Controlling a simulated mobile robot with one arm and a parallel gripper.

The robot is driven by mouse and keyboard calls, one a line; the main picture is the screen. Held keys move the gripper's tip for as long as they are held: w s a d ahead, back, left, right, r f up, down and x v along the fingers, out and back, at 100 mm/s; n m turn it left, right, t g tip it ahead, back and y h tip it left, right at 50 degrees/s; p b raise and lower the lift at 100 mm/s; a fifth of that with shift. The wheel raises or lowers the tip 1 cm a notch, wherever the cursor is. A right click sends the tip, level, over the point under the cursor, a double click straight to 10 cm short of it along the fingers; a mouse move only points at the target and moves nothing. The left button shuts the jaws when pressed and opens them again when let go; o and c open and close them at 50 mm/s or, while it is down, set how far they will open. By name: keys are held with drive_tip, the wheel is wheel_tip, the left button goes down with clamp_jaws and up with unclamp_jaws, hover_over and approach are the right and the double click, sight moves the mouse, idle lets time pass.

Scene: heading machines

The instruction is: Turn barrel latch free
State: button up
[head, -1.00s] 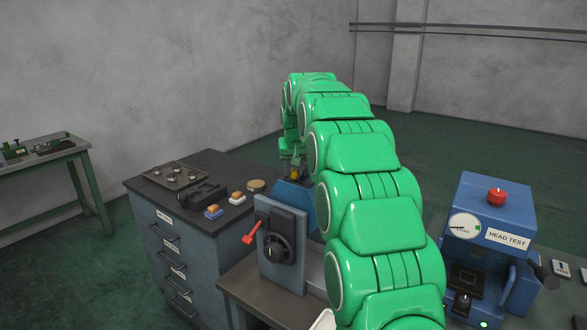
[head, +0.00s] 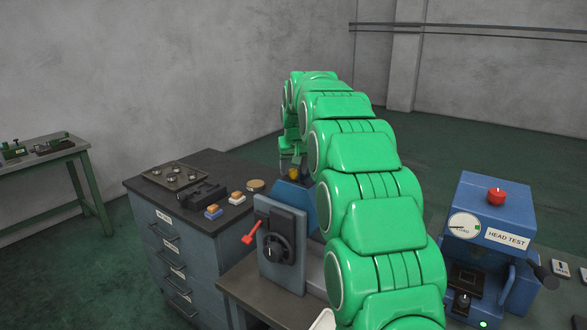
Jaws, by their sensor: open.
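A grey-blue machine panel (head: 270,216) with a black round knob (head: 277,249) and a red lever (head: 251,234) stands on the bench at centre. Behind it is a blue machine body (head: 297,200), mostly hidden by my green arm. A small yellow part (head: 294,173) shows at its top, just under my gripper (head: 293,164). The gripper points down there and is open; its fingers are small and partly hidden. I cannot tell whether it touches the yellow part, and no barrel latch can be made out clearly.
A dark-topped drawer cabinet (head: 150,187) at left holds a tray of round parts (head: 178,188) and small blue and orange blocks. A green-legged table (head: 92,190) is at far left. My arm blocks the middle.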

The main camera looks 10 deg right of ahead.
drive_tip(key=v, duration=0.7)
drive_tip(key=shift+r, duration=0.2)
drive_tip(key=shift+s, duration=0.15)
drive_tip(key=s+f+g, duration=0.2)
drive_tip(key=s+f, duration=0.3)
drive_tip(key=s, duration=1.4)
drive_tip(key=s+f+g, duration=0.2)
drive_tip(key=s+f, duration=0.3)
drive_tip(key=s, duration=1.4)
drive_tip(key=s+f+g, duration=0.2)
drive_tip(key=s+f, duration=0.3)
drive_tip(key=s, duration=1.5)
drive_tip(key=shift+a+f, duration=0.2)
drive_tip(key=shift+a, duration=0.1)
drive_tip(key=shift+c, duration=0.3)
